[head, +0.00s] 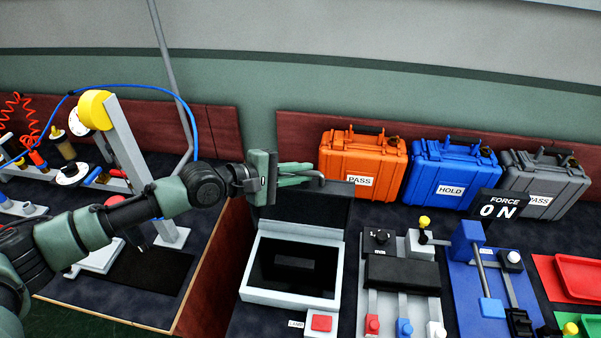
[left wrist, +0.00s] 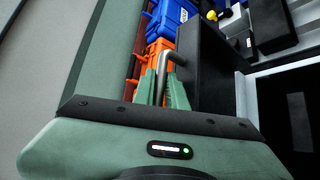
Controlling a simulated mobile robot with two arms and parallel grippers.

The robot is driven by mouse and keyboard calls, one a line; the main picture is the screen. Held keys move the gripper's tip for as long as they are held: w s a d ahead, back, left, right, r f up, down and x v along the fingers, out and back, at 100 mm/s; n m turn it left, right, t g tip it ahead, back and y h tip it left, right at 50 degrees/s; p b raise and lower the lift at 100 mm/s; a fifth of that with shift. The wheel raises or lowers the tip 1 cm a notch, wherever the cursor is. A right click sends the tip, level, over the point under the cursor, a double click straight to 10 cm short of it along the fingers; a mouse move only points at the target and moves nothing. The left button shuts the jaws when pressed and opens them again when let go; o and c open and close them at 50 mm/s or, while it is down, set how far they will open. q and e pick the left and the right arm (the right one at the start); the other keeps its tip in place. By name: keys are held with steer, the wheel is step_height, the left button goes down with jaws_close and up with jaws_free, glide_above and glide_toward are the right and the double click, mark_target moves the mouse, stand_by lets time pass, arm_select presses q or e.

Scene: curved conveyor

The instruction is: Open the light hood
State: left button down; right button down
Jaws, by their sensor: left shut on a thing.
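The light hood (head: 312,206) is a dark panel standing raised at the back edge of the light box (head: 334,240). The box has a pale frame around a dark screen, uncovered at the front. My left gripper (head: 308,177) is at the top of the hood, shut on its grey metal handle. In the left wrist view, the bent handle (left wrist: 172,53) runs between the green fingers (left wrist: 162,88), beside the black hood (left wrist: 205,75). My right gripper is not in view.
Orange (head: 361,162), blue (head: 452,175) and grey (head: 543,183) cases stand behind. A fixture with a black block (head: 402,273) is close on the right of the box. A red button (head: 321,323) is at its front.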

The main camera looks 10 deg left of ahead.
arm_select(q)
steer(key=shift+f, duration=0.1)
steer(key=c, duration=1.7)
jaws_free()
steer(key=shift+s+a, duration=0.1)
steer(key=b+v, duration=0.2)
steer(key=v, duration=0.5)
steer(key=shift+s+a, duration=0.2)
